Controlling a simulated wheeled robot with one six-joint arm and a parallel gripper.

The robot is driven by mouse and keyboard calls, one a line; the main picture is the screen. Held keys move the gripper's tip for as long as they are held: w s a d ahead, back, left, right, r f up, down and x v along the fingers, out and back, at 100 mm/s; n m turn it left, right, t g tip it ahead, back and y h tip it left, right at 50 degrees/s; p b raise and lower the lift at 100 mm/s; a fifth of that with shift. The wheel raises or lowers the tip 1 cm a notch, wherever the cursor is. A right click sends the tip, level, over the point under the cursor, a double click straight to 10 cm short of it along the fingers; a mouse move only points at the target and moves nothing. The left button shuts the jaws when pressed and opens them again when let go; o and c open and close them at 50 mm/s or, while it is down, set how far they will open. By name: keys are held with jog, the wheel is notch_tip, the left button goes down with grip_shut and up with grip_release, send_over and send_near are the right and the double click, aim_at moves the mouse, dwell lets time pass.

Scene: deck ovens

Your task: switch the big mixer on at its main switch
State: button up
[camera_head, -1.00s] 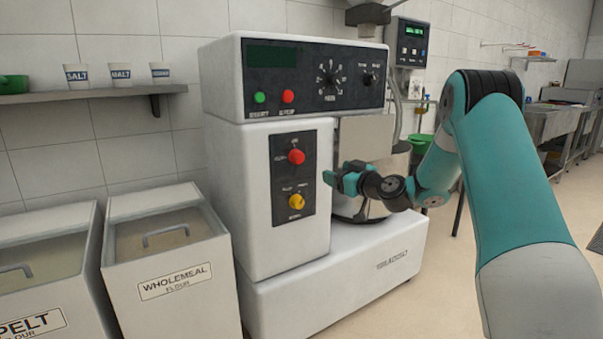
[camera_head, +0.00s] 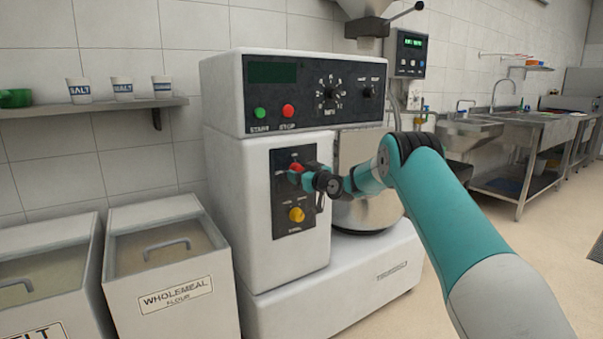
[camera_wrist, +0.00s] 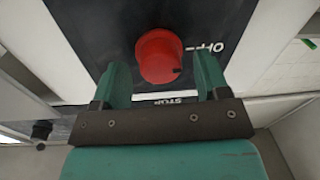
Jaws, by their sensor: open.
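The big mixer (camera_head: 250,200) is a white machine with a steel bowl (camera_head: 368,212). Its side panel (camera_head: 284,222) is black and carries a red knob (camera_head: 295,167) above a yellow knob (camera_head: 297,214). My gripper (camera_head: 301,178) is at the red knob and partly covers it in the head view. In the wrist view the red knob (camera_wrist: 158,56) stands between the two open fingers of my gripper (camera_wrist: 162,76). A gap shows beside the knob on each side. Lettering like "OFF" shows beside the knob; which way it is turned is hard to tell.
The mixer's upper panel has a dark display (camera_head: 272,72), a green button (camera_head: 260,114), a red button (camera_head: 288,110) and a dial (camera_head: 331,94). Flour bins (camera_head: 175,290) stand at the left. A shelf (camera_head: 90,108) with cups hangs above them.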

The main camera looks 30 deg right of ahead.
jog(key=shift+w, duration=0.15)
jog(key=c, duration=0.9)
jog(key=shift+f+m+t+h+p, duration=0.2)
jog(key=shift+m+p, duration=0.55)
jog(key=shift+m, duration=3.9)
jog(key=shift+m+t+h+p, duration=0.2)
jog(key=shift+m+h+p, duration=0.35)
jog(key=shift+m, duration=4.1)
